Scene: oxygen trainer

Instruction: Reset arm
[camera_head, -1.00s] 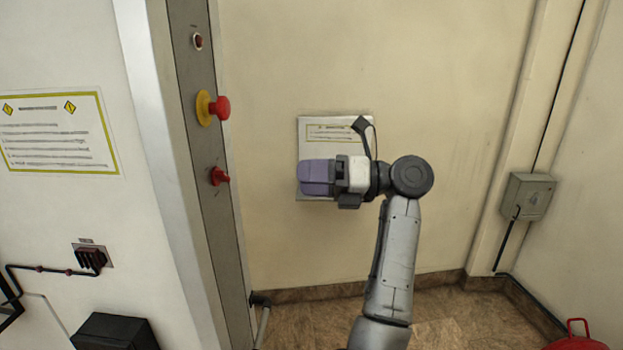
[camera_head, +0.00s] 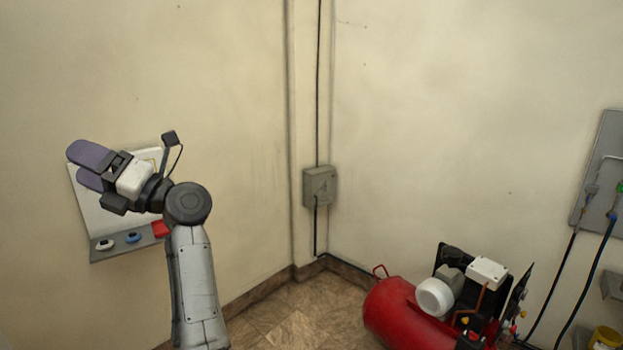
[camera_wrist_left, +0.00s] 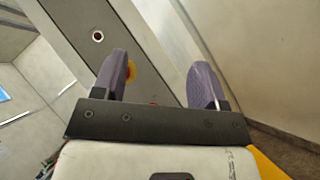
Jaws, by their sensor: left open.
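My left gripper (camera_head: 84,165) is in the left part of the head view, raised in front of a wall sheet, with its purple fingers pointing left. In the left wrist view its two fingers (camera_wrist_left: 160,82) stand apart with nothing between them. Beyond them is the grey metal control strip (camera_wrist_left: 85,25) with a round button (camera_wrist_left: 98,36) on it. A yellow and red knob (camera_wrist_left: 131,72) shows partly behind the left finger. My right gripper is in neither view.
A small shelf (camera_head: 118,246) with several small items juts from the wall below my left gripper. A grey box (camera_head: 320,187) is mounted near the corner. A red compressor (camera_head: 395,310) stands on the floor at lower right. A grey panel with hoses (camera_head: 590,215) hangs at right.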

